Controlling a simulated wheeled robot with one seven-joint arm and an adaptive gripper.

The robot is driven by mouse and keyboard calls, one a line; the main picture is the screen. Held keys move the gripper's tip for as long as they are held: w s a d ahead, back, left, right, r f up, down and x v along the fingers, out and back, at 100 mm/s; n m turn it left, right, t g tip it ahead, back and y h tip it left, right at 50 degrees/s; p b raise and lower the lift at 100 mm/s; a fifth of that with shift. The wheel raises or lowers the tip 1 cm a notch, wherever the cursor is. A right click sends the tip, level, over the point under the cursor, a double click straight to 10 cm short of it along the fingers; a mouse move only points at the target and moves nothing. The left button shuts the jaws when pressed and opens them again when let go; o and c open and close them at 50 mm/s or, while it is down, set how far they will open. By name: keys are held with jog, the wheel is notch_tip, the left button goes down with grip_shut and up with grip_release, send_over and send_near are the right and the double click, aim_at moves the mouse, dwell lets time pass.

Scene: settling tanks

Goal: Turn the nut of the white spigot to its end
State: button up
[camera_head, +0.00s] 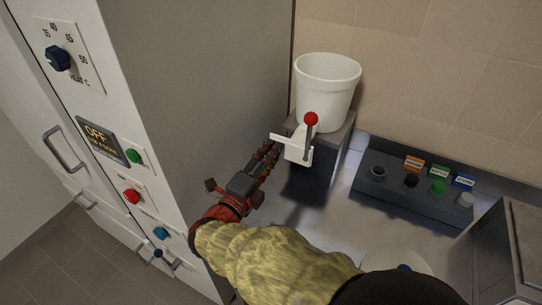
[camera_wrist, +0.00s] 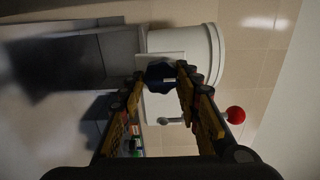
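The white spigot (camera_head: 297,148) sits below a white bucket (camera_head: 327,85), with a red-ball lever (camera_head: 311,120) rising from it. In the wrist view, its dark blue nut (camera_wrist: 161,76) faces me in front of the white body (camera_wrist: 160,106). My gripper (camera_head: 274,150) is just left of the spigot in the head view. Its fingers are open, with the tips (camera_wrist: 161,74) on either side of the nut. A small gap shows on the left; contact on the right cannot be told. The nut is hidden in the head view.
A tall grey cabinet (camera_head: 215,60) with knobs and buttons stands close left of my gripper. A dark rack (camera_head: 415,195) with coloured labels and caps lies right of the spigot on the metal counter (camera_head: 325,222). The lever ball (camera_wrist: 236,115) is near my right finger in the wrist view.

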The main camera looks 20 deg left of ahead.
jog(key=o, duration=0.3)
jog(key=shift+o, duration=0.2)
jog(key=s+a, duration=0.1)
jog(key=s, duration=1.1)
